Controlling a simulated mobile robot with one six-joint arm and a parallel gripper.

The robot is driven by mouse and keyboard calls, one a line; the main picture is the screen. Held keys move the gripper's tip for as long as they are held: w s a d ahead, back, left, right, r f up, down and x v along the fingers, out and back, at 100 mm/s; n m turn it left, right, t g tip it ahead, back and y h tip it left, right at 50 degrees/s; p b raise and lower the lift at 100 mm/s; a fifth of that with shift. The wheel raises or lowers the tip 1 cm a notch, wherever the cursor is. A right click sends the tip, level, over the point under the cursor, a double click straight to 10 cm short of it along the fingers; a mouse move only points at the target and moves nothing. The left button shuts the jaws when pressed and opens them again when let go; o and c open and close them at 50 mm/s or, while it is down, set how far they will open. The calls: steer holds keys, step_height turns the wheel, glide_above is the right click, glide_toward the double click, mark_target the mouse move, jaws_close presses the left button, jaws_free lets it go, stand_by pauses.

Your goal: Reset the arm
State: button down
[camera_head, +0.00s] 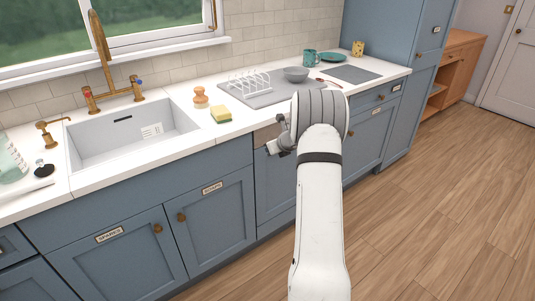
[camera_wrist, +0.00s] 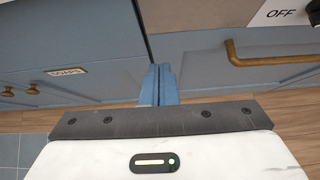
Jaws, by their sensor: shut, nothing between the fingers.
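My gripper (camera_wrist: 158,84) is at the lower middle of the wrist view, its two narrow fingers together with nothing between them. In the head view my white arm rises from the bottom edge, and its grey wrist end hangs in front of the blue cabinets, near the counter's front edge. The gripper is partly hidden there behind the wrist. In the wrist view the fingers are in front of blue cabinet fronts, between a labelled door (camera_wrist: 80,30) and a front with a brass handle (camera_wrist: 270,58).
The white counter (camera_head: 240,135) holds a sink (camera_head: 125,140), a sponge (camera_head: 221,114), a grey drying mat with a white rack (camera_head: 250,82), a bowl (camera_head: 296,74) and a teal mug (camera_head: 310,57). An "OFF" label (camera_wrist: 280,13) shows in the wrist view. The wooden floor (camera_head: 440,210) at right is clear.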

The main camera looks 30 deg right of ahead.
steer(key=s+a+r+n+g+y+p, duration=0.1)
steer(key=s+a+r+n+g+p, duration=0.1)
steer(key=s+a+r+n, duration=0.75)
steer(key=s+a+r+n+g+y+p, duration=0.15)
steer(key=s+a+r+n, duration=0.5)
steer(key=a, duration=0.65)
steer(key=s+a+r+n+g+h+p, duration=0.1)
steer(key=s+a+n, duration=0.1)
steer(key=s+n, duration=0.4)
steer(key=s+a+r+n+g+h+p, duration=0.1)
steer(key=s+n, duration=0.5)
steer(key=s, duration=0.6)
steer(key=s+a+r+n+g+h+p, duration=0.1)
steer(key=s+a+r+n+h, duration=0.1)
steer(key=s+n, duration=0.4)
steer(key=s+a, duration=0.1)
steer(key=s, duration=0.2)
steer(key=shift+r+g, duration=0.35)
steer(key=shift+r, duration=0.05)
